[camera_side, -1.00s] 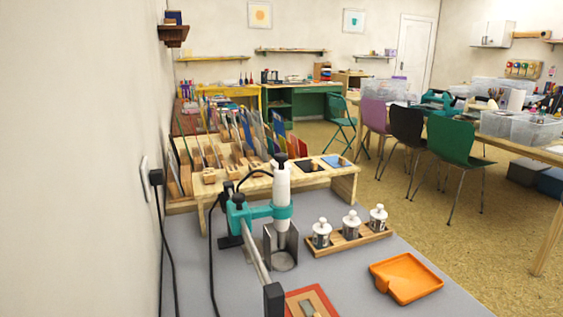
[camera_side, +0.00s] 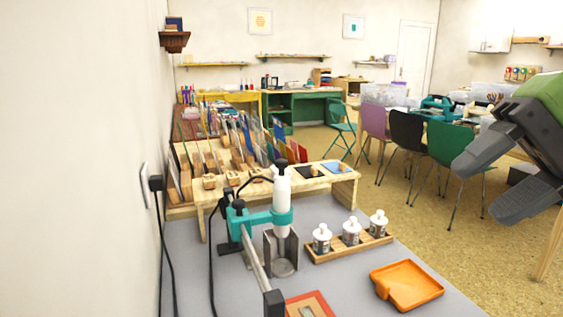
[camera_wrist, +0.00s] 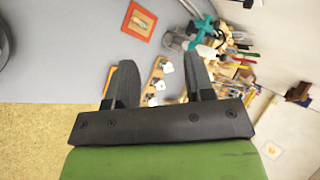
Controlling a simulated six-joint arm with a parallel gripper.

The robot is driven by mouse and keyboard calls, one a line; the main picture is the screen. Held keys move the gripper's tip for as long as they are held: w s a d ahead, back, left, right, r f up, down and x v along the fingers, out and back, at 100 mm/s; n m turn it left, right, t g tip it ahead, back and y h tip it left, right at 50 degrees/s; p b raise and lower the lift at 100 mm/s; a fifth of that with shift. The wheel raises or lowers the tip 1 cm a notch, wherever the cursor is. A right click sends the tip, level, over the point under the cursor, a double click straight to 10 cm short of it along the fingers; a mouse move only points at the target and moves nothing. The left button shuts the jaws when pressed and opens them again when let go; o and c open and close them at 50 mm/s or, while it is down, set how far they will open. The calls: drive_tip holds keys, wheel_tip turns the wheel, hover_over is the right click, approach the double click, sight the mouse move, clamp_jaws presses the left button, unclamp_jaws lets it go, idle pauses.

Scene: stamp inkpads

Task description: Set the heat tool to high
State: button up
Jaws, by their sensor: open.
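The heat tool (camera_side: 282,207) is a white cylinder with a black top knob, held upright in a teal clamp (camera_side: 262,218) on a stand, above a metal guard on the grey table. Its switch setting is too small to read. In the wrist view the teal clamp (camera_wrist: 203,30) shows at the top, beyond the fingers. My gripper (camera_side: 480,185) is at the right of the side view, high and well apart from the heat tool. In the wrist view my gripper (camera_wrist: 160,85) has its two dark fingers spread, with nothing held between them.
Several white-capped bottles (camera_side: 351,231) stand in a wooden rack (camera_side: 325,250). A wooden shelf (camera_side: 330,182) of inkpads stands behind. A black cord (camera_side: 210,250) hangs at the left.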

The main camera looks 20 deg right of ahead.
drive_tip(key=w+a+m+y, duration=0.3)
drive_tip(key=w+m, duration=0.1)
drive_tip(key=w, duration=0.3)
drive_tip(key=m+t+y, duration=0.3)
drive_tip(key=m+t, duration=0.5)
drive_tip(key=m, duration=0.6)
approach(282, 160)
drive_tip(key=shift+x, duration=5)
